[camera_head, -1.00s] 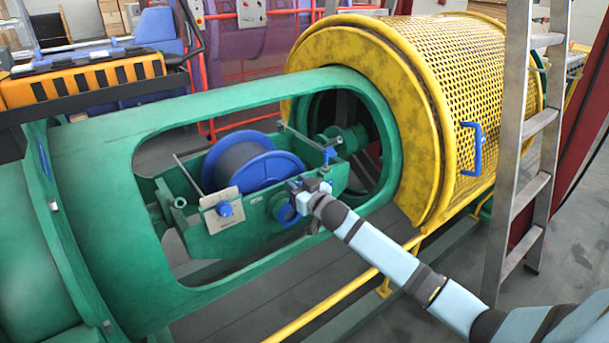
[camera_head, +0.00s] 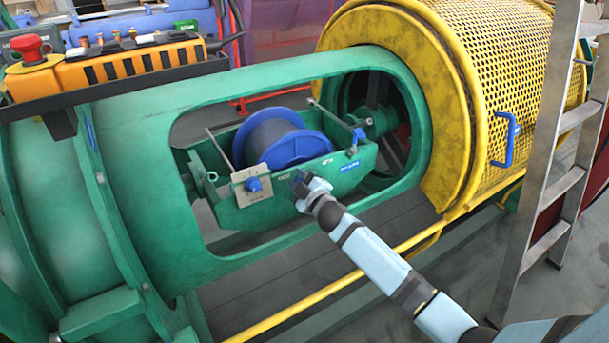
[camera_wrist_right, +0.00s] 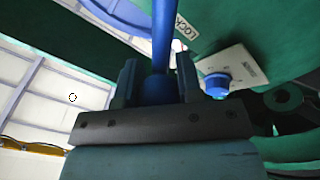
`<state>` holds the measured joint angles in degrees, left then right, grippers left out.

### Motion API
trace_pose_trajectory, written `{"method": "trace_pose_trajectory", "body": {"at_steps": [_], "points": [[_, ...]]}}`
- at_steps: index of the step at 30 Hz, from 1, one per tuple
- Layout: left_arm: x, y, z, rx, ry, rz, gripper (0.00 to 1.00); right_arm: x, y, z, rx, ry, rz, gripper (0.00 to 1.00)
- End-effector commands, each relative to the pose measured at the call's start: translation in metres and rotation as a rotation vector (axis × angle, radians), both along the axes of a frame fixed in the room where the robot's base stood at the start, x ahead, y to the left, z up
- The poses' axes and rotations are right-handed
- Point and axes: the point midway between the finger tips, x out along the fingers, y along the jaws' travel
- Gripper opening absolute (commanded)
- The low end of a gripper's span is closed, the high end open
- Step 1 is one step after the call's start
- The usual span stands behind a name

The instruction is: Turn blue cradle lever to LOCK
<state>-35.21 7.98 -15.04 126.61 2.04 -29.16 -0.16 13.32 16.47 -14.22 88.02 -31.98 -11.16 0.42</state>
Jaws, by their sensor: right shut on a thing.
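The green cradle (camera_head: 238,216) holds a reel with blue flanges (camera_head: 288,145) inside the tube opening. My right gripper (camera_head: 300,180) is at the cradle's near side wall, just right of the metal plate with the blue knob. In the right wrist view, my right gripper (camera_wrist_right: 157,82) is shut on the blue cradle lever (camera_wrist_right: 161,40), which runs up between its fingers. In the head view my gripper hides most of the lever. My left gripper is out of view.
The metal plate (camera_head: 241,178) with its blue knob (camera_wrist_right: 216,84) is close beside the gripper. A smaller blue handle (camera_head: 357,136) is at the cradle's right end. The green tube rim, yellow rail (camera_head: 318,297), yellow guard (camera_head: 440,100) and ladder (camera_head: 545,185) surround my arm.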

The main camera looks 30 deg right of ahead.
Motion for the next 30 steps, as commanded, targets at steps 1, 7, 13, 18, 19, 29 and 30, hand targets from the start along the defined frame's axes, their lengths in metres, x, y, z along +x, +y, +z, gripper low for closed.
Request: {"method": "trace_pose_trajectory", "body": {"at_steps": [1,7,13,18,19,29,30], "points": [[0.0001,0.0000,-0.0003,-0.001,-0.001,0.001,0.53,-0.0004,0.0020,-0.0022,-0.016,0.000,0.000,0.00],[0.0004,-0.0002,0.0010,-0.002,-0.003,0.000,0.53,-0.0007,0.0060,-0.0052,-0.067,-0.004,0.001,0.00],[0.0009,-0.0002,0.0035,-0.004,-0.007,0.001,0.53,-0.0009,0.0073,-0.0064,-0.084,-0.006,0.001,0.00],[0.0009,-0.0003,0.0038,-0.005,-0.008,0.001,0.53,-0.0010,0.0076,-0.0069,-0.085,-0.005,0.001,0.00],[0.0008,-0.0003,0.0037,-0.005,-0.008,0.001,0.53,-0.0010,0.0076,-0.0070,-0.085,-0.005,0.001,0.00],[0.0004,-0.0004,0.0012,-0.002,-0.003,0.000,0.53,-0.0008,0.0072,-0.0065,-0.084,-0.006,0.001,0.59],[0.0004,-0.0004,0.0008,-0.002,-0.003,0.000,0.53,-0.0008,0.0071,-0.0063,-0.084,-0.006,0.001,0.59]]}}
